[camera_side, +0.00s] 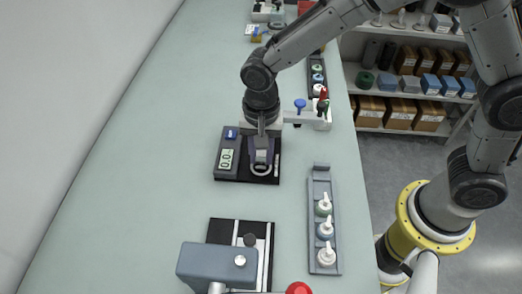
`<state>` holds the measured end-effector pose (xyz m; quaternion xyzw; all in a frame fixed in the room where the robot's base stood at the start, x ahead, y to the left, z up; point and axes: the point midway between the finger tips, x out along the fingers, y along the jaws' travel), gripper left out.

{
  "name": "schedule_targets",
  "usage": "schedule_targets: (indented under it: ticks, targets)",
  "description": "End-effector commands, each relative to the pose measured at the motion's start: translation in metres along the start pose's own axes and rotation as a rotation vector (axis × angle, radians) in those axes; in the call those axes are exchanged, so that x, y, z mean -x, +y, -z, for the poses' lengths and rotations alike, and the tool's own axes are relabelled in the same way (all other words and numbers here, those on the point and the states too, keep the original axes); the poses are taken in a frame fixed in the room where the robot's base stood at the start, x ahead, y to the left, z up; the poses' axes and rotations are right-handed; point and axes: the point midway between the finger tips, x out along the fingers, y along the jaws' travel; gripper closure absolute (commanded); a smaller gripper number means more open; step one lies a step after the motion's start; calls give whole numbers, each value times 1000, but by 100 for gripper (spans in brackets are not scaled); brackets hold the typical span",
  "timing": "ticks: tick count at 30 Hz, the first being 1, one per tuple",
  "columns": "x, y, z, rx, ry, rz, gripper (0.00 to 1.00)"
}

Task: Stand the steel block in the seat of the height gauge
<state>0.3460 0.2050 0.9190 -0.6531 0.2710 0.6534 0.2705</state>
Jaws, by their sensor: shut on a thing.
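The height gauge (228,159) is a dark grey unit with a lit green display and a blue button, on a black base plate. A pale ring-shaped part shows at the front of its plate. My gripper (262,160) points down over the right part of this plate, just behind the ring. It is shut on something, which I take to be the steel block. The block is mostly hidden by the fingers, and I cannot tell whether it touches the seat.
A grey rack (323,252) with several pale-knobbed caps stands at the front right. A grey-blue machine (217,265) with a red knob stands at the front. Another rack (317,72) lies behind my gripper. The bench is clear to the left.

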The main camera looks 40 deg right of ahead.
Motion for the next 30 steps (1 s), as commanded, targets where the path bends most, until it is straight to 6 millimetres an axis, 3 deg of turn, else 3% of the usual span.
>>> schedule_targets:
  ticks: [26, 27, 30]
  targets:
    - [-4, -1, 0, 0, 1, 2, 100]
    - [-4, -1, 0, 0, 1, 2, 69]
    - [-4, 0, 0, 0, 1, 2, 51]
